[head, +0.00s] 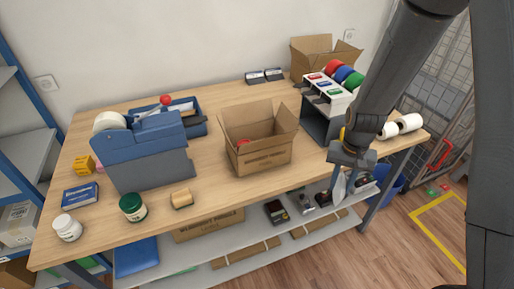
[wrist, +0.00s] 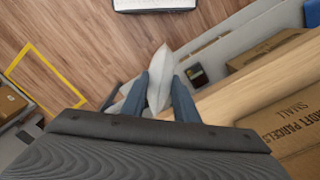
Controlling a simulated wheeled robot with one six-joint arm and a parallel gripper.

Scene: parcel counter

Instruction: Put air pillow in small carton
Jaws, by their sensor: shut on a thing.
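A white air pillow (wrist: 159,78) is between the two blue fingers of my gripper (wrist: 160,95) in the wrist view. My gripper is shut on it. In the head view my gripper (head: 345,176) is at the right front edge of the table, and the pillow (head: 338,189) hangs below it, partly hidden by the fingers. The small open carton (head: 264,160) stands on the table to the left of my gripper, flaps up, with something red inside.
A blue tape dispenser (head: 150,155) stands left on the table (head: 225,199). A grey and white rack with coloured rolls (head: 322,120) stands behind my gripper.

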